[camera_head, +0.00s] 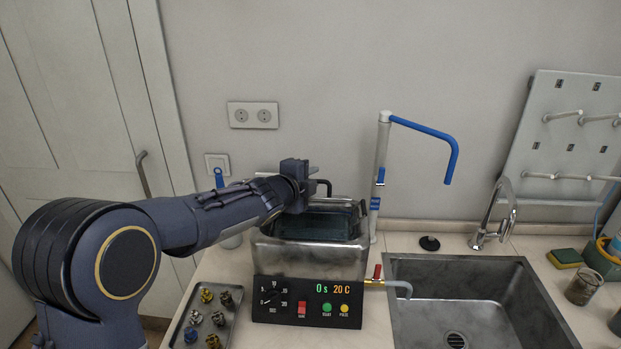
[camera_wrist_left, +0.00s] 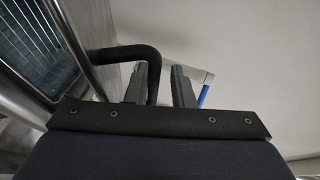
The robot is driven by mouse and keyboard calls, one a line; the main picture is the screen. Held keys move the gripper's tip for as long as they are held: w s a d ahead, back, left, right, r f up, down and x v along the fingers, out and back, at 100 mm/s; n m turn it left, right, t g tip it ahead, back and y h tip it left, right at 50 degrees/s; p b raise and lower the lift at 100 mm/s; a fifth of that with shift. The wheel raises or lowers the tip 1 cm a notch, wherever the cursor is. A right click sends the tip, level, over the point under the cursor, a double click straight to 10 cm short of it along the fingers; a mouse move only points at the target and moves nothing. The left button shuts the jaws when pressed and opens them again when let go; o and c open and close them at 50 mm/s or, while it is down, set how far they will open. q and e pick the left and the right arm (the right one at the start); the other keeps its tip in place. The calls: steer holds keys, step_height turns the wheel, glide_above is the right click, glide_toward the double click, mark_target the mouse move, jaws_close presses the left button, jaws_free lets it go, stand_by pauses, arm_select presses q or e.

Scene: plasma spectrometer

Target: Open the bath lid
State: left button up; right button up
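The steel bath (camera_head: 300,259) stands on the counter behind its black control panel (camera_head: 307,302). Its dark interior shows from above in the head view, and a wire grid (camera_wrist_left: 35,45) shows inside it in the left wrist view. The lid seems raised at the back, mostly hidden behind my gripper. Its black bent handle (camera_wrist_left: 128,53) shows in the left wrist view. My left gripper (camera_head: 312,178) is at the back of the bath; in the wrist view its fingers (camera_wrist_left: 160,88) are apart, with the handle's leg between them, nearer the left finger. My right gripper is out of view.
A tray (camera_head: 233,325) of small metal fittings lies left of the panel. A stand with a blue bent tube (camera_head: 425,130) rises right of the bath. The sink (camera_head: 466,299), its faucet (camera_head: 497,215) and a drying rack (camera_head: 560,125) are to the right. The wall is close behind.

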arm_select(q)
steer(key=shift+o, duration=0.8)
steer(key=shift+s+a, duration=0.1)
steer(key=shift+s, duration=0.05)
steer(key=b+v, duration=0.2)
steer(key=v, duration=0.5)
steer(key=shift+s, duration=0.2)
steer(key=shift+r, duration=0.1)
